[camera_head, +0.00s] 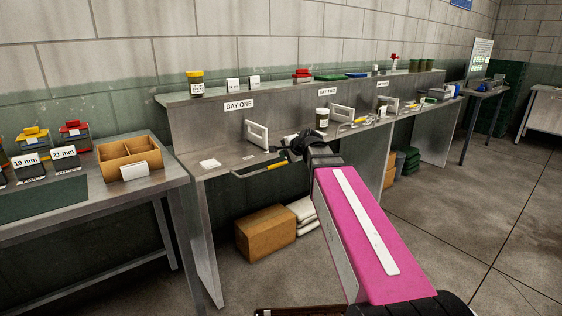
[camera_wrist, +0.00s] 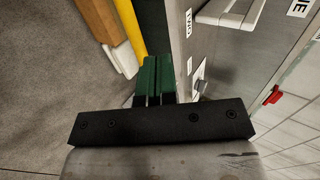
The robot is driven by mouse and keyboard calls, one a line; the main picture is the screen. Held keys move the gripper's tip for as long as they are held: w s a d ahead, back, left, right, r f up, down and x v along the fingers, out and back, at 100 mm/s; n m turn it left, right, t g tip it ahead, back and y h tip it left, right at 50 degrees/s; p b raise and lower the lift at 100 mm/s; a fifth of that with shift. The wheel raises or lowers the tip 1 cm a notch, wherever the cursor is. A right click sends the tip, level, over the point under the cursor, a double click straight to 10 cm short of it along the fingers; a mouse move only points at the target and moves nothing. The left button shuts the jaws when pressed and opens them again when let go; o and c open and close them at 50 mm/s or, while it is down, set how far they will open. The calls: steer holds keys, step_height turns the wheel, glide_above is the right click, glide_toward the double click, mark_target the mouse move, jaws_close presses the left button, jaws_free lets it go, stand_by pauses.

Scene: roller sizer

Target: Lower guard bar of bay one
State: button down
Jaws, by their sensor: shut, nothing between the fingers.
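The guard bar of bay one (camera_head: 256,170) runs roughly level along the bay's front edge, dark grey with a yellow grip section towards its right end. The yellow section (camera_wrist: 128,28) also shows in the wrist view, left of my gripper (camera_wrist: 155,62). The green-padded fingers are shut together with nothing between them. They are close beside the yellow section; I cannot tell whether they touch it. In the head view my gripper (camera_head: 284,148) is at the right end of the bar, partly hidden by my wrist. The bar's right end is hidden there too.
A white frame (camera_head: 256,134) stands behind the bar under the BAY ONE label (camera_head: 239,104). A cardboard box (camera_head: 264,232) sits beneath. Open floor lies to the right.

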steer(key=f+v, duration=0.1)
steer(key=v, duration=0.7)
steer(key=shift+s+d, duration=0.4)
steer(key=shift+s, duration=0.15)
steer(key=s+d+f+n+g+h, duration=0.2)
steer(key=s+f, duration=0.3)
steer(key=f, duration=0.6)
steer(key=s+d+f+n+g+h, duration=0.2)
steer(key=s+d+f+n+g, duration=0.1)
steer(key=f, duration=0.8)
steer(key=s+d+f+n+g+h, duration=0.2)
steer(key=s+f+n+g, duration=0.2)
steer(key=f, duration=0.7)
steer(key=s+n, duration=0.2)
steer(key=s, duration=0.1)
steer(key=shift+s+d+f, duration=0.2)
steer(key=shift+d+f, duration=0.1)
steer(key=shift+f, duration=0.05)
